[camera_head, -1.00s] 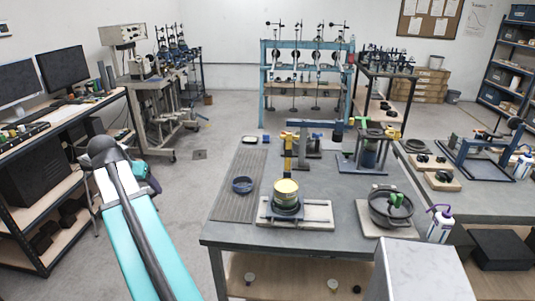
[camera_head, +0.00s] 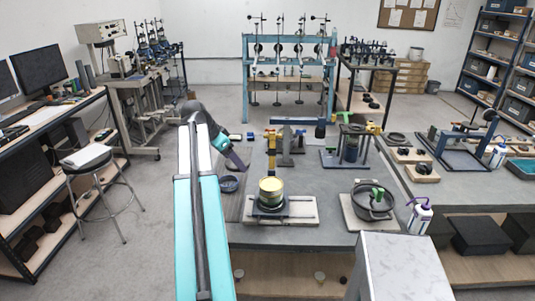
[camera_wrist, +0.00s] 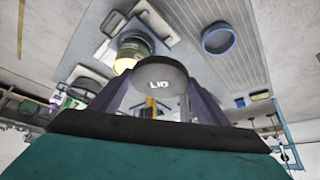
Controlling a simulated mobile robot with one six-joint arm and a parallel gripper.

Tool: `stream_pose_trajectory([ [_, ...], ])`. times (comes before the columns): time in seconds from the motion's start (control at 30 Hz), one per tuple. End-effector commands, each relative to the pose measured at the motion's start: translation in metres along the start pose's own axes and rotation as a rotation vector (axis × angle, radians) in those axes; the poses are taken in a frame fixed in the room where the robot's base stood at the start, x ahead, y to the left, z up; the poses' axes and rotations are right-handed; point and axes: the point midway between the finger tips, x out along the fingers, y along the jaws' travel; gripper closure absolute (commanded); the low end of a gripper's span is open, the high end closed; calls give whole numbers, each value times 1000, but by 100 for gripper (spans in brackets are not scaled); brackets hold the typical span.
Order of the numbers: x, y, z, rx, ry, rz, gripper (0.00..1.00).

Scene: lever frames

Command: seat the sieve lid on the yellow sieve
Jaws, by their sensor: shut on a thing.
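The yellow sieve (camera_head: 271,186) stands upright on a dark round base on a pale board near the table's front. It also shows in the wrist view (camera_wrist: 128,64), beyond the lid and slightly left. The dark round sieve lid (camera_wrist: 160,80), marked "LID", is between my purple fingers in the wrist view. My gripper (camera_head: 236,161) is shut on it, above the table's left part, behind and left of the sieve and apart from it. In the head view I cannot make out the lid.
A blue round dish (camera_head: 229,184) lies left of the sieve. A yellow post (camera_head: 271,150) stands behind the sieve. A dark pan with a green item (camera_head: 373,202) sits to the right, beside a wash bottle (camera_head: 420,217). A stool (camera_head: 88,160) stands left on the floor.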

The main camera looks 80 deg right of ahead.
Motion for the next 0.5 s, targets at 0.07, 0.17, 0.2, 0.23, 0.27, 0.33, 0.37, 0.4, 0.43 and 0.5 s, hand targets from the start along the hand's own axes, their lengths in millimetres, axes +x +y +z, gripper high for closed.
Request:
stream_pose_trajectory([
  [0.07,9,15,-27,65,0,38,57],
  [0.17,19,34,-52,139,0,80,57],
  [0.2,23,41,-61,165,0,95,57],
  [0.23,25,46,-67,182,0,105,57],
  [0.27,27,50,-72,199,0,114,57],
  [0.33,32,59,-82,229,1,131,57],
  [0.37,33,62,-86,240,1,137,57],
  [0.4,35,65,-89,252,0,144,57],
  [0.43,36,67,-91,259,1,148,57],
  [0.5,37,70,-94,269,0,154,57],
])
